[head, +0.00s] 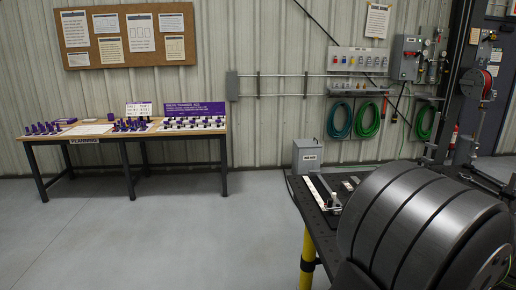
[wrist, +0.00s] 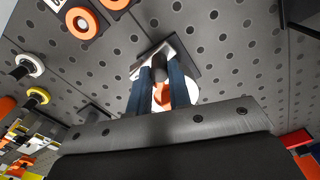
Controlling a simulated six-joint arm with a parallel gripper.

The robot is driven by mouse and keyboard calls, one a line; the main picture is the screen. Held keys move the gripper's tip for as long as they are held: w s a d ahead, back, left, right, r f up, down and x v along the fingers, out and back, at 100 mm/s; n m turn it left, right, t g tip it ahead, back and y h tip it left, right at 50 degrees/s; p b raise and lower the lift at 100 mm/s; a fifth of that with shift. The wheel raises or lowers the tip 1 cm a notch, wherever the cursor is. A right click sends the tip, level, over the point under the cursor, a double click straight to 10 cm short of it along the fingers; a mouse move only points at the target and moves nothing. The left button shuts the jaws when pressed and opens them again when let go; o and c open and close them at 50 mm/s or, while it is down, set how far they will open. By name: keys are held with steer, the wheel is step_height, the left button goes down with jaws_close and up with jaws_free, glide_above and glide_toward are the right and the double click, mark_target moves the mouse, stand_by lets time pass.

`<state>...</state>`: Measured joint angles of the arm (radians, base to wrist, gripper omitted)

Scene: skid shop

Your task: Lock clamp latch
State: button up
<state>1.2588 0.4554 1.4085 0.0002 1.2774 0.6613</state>
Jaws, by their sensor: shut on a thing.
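In the wrist view my gripper (wrist: 161,76) reaches over a dark perforated bench top with its two dark blue fingers close together. The fingers are shut on an orange part of the clamp latch (wrist: 162,97), which shows between them. A bright metal and dark plate lies around the fingertips, and a white round piece sits behind the right finger. The fingers hide much of the latch, so I cannot tell its lever position. In the head view my gripper is not visible and I cannot make out the latch.
The perforated bench (head: 316,219) carries a long pale strip (head: 321,193) and small parts. Orange rings (wrist: 82,20), a white knob (wrist: 30,65) and a yellow knob (wrist: 39,96) stand left in the wrist view. A planning table (head: 110,137) is far left, with open floor between.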

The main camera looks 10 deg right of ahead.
steer(key=shift+d, duration=0.25)
steer(key=shift+d, duration=0.15)
steer(key=o, duration=1)
steer(key=shift+c, duration=0.2)
steer(key=shift+r, duration=0.15)
step_height(320, 180, up, 7)
stand_by(0.5)
steer(key=shift+f, duration=0.25)
